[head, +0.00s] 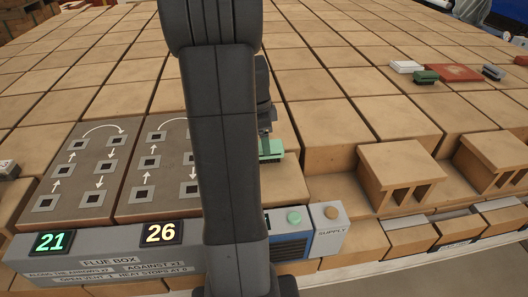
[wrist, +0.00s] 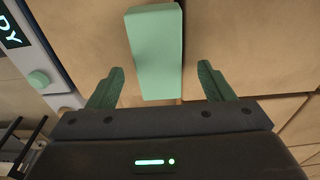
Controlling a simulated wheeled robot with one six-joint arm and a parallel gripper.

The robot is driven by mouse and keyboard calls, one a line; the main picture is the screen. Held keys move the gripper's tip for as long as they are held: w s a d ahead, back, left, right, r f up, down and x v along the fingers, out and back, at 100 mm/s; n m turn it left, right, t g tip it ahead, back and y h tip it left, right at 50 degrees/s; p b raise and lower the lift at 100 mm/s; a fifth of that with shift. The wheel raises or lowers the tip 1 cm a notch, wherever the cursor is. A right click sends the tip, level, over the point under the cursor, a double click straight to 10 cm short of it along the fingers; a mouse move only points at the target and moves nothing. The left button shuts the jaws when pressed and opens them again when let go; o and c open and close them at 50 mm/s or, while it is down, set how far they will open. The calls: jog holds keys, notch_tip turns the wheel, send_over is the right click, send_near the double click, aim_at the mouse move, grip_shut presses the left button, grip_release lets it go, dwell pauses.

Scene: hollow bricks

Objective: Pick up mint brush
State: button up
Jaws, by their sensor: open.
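The mint brush (head: 271,150) lies on the tan brick surface just right of my arm in the head view, partly hidden by it. In the wrist view the mint brush (wrist: 156,48) is a pale green block running away from my gripper. My gripper (wrist: 160,72) is open, with a dark green finger on each side of the brush's near end. Gaps show between the brush and both fingers. I cannot tell how far the fingertips are above the brush. In the head view my arm hides most of my gripper.
A flue box panel (head: 110,262) showing 21 and 26 runs along the front left. A supply box (head: 329,229) stands right of my arm. Raised hollow bricks (head: 402,168) are at the right. A dark green brush (head: 425,76) and a red plate (head: 455,73) lie farther back.

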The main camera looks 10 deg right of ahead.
jog(key=f, duration=0.5)
jog(key=shift+s+d+f, duration=0.1)
jog(key=shift+d+f, duration=0.05)
jog(key=shift+d, duration=0.05)
jog(key=c, duration=1.2)
jog(key=shift+r, duration=5.05)
